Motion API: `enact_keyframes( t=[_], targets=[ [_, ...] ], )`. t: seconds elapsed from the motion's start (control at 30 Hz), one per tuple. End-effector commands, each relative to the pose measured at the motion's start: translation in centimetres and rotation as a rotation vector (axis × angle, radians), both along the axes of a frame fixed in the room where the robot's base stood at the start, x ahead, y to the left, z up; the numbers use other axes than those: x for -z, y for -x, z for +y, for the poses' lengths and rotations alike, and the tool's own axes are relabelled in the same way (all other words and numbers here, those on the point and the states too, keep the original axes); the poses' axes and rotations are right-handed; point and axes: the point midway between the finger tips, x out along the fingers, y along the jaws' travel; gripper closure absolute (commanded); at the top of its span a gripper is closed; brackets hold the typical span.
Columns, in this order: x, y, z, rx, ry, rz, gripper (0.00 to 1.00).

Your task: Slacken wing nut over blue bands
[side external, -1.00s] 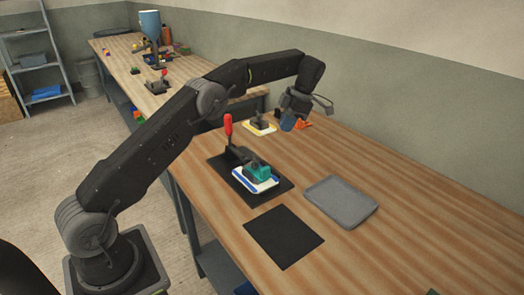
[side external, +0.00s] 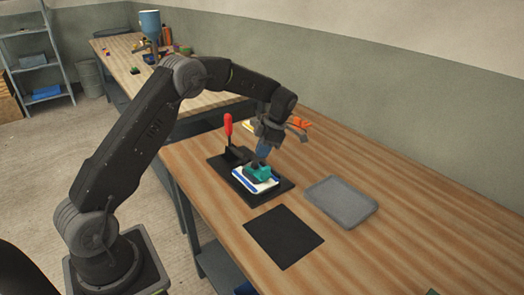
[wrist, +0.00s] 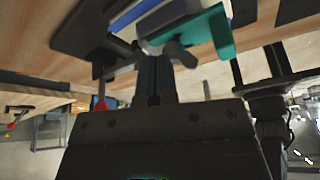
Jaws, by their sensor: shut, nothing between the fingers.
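The white mould with blue bands (side external: 248,184) lies on a black base plate (side external: 270,195), with a teal block (side external: 262,172) on top. In the wrist view the teal block (wrist: 222,36) is at the top right and a grey wing nut (wrist: 181,54) shows beside my fingertips. My gripper (side external: 263,153) points down just above the teal block, its fingers shut and empty. In the wrist view the fingers (wrist: 154,72) are close to the wing nut; I cannot tell whether they touch it. The side view hides the wing nut behind my gripper.
A red-handled toggle clamp (side external: 228,125) stands upright at the back left of the base plate. A grey tray (side external: 342,201) and a black mat (side external: 284,237) lie in front. A yellow-edged mould (side external: 249,125) and an orange object (side external: 299,122) are behind my gripper. The right of the bench is clear.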

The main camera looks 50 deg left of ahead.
Motion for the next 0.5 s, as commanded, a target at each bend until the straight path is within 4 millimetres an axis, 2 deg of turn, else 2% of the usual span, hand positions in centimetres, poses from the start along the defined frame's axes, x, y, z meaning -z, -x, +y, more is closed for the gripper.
enact_keyframes(
  t=[0.37,0.5],
  targets=[
    [0.0,0.19,0.09,0.001,0.0,0.0,1.0],
    [-0.05,0.81,0.58,-0.001,-0.001,-0.001,1.0]
  ],
)
